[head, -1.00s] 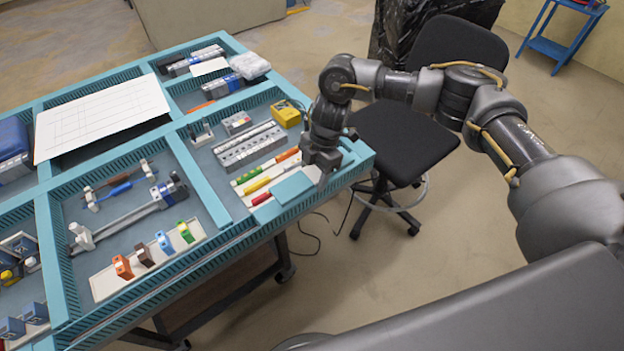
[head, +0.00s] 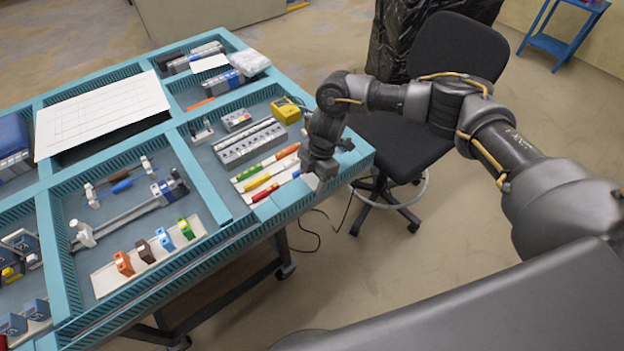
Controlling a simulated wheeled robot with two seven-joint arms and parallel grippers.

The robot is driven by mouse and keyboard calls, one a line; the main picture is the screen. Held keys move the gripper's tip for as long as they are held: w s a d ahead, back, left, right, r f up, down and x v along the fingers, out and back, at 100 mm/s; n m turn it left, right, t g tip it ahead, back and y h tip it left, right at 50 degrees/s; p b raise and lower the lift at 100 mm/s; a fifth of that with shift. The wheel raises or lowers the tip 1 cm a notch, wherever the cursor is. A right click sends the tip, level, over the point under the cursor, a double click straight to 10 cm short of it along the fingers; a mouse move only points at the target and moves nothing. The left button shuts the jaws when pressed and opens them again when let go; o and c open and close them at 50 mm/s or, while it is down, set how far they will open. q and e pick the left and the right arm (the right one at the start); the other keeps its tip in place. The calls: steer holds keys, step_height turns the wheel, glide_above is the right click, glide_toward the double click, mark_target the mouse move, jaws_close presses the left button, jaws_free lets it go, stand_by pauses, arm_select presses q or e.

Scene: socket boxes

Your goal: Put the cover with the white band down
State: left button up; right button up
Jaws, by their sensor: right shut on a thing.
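My right gripper (head: 320,170) is at the right front corner of the teal-framed table, over the compartment with the coloured screwdrivers. It points down and is shut on a cover, of which only a small pale part (head: 313,182) shows below the fingers. The rest of the cover is hidden by the gripper, and I cannot make out a white band. The held piece is close to the compartment's front rim; I cannot tell whether it touches anything. My left gripper is not in view.
Red, yellow, green and orange screwdrivers (head: 262,181) lie left of the gripper. Behind them are a grey terminal strip (head: 249,143) and a yellow meter (head: 286,110). Coloured blocks on a white strip (head: 145,251) are further left. A black chair (head: 455,62) stands beyond the table's right edge.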

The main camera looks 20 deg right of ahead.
steer(key=shift+f, duration=0.15)
steer(key=o, duration=1.4)
steer(key=shift+o, duration=0.2)
steer(key=shift+r+p, duration=0.3)
steer(key=shift+r, duration=0.2)
steer(key=b+v, duration=0.2)
steer(key=v, duration=1)
steer(key=shift+r, duration=0.15)
